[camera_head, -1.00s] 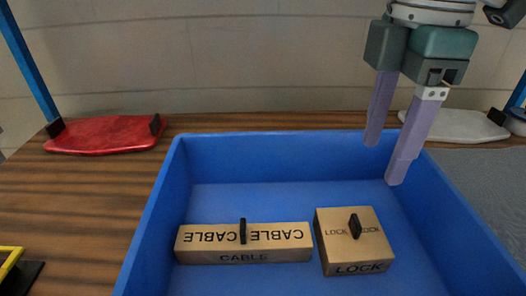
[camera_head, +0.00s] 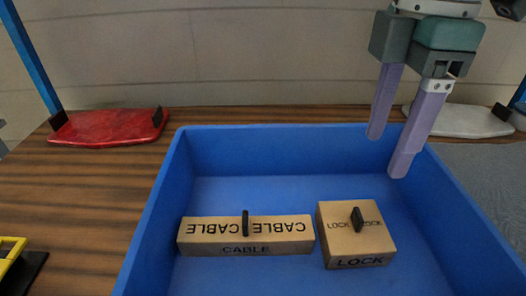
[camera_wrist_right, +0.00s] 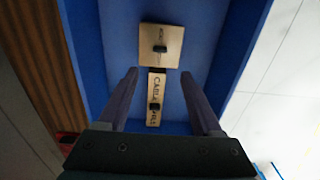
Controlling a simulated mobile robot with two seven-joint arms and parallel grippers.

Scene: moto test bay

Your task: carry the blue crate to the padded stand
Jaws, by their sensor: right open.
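The blue crate (camera_head: 290,133) fills the lower middle of the head view, and its near side is cut off by the frame. A long box marked CABLE (camera_head: 245,236) and a squarer box marked LOCK (camera_head: 355,240) lie inside on its floor. My right gripper (camera_head: 388,152) is over the crate's far right corner, its two fingers apart with nothing between them. In the right wrist view the open fingers (camera_wrist_right: 160,85) point into the crate (camera_wrist_right: 207,50), with both boxes visible. My left gripper is not in view. I cannot make out the padded stand for certain.
A red board (camera_head: 108,127) lies on the striped wooden table (camera_head: 80,190) at the back left. A pale board (camera_head: 460,121) lies at the back right. A grey mat (camera_head: 490,185) is right of the crate. A yellow and black item (camera_head: 12,255) is at the left edge.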

